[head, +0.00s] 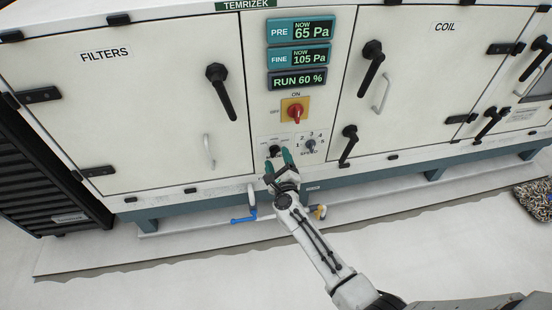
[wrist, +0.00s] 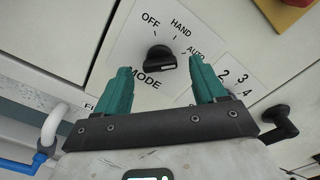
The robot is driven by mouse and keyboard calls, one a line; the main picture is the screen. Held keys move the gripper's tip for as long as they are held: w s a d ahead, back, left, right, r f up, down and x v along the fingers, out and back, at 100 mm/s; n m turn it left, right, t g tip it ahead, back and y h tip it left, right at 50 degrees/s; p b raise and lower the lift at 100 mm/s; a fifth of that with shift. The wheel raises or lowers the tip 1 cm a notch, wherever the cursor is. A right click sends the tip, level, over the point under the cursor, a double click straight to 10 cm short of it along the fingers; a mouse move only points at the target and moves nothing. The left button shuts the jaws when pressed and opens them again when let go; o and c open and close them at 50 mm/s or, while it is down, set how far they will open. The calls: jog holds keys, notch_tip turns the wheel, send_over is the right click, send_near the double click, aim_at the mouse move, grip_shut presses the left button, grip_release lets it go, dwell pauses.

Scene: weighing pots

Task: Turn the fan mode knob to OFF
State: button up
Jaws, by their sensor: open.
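The black fan mode knob (wrist: 160,58) sits on a white plate marked OFF, HAND, AUTO and MODE (wrist: 130,48). A pale mark shows near the knob's right end, on the AUTO side; its exact setting is hard to tell. My gripper (wrist: 161,68) has two green fingers spread apart, one to each side of the knob in the wrist view, with nothing between them that looks gripped. In the head view my gripper (head: 277,160) is at the lower middle panel, and the knob (head: 274,151) shows small between the fingertips. Contact cannot be told.
The numbered speed knob (head: 309,146) is just right of the mode plate. A red switch on a yellow plate (head: 295,110) is above. Black door handles (head: 221,92) stick out on both sides.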

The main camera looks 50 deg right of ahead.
jog(key=shift+x, duration=1.1)
jog(key=shift+c, duration=0.5)
jog(key=c, duration=1)
jog(key=shift+o, duration=0.2)
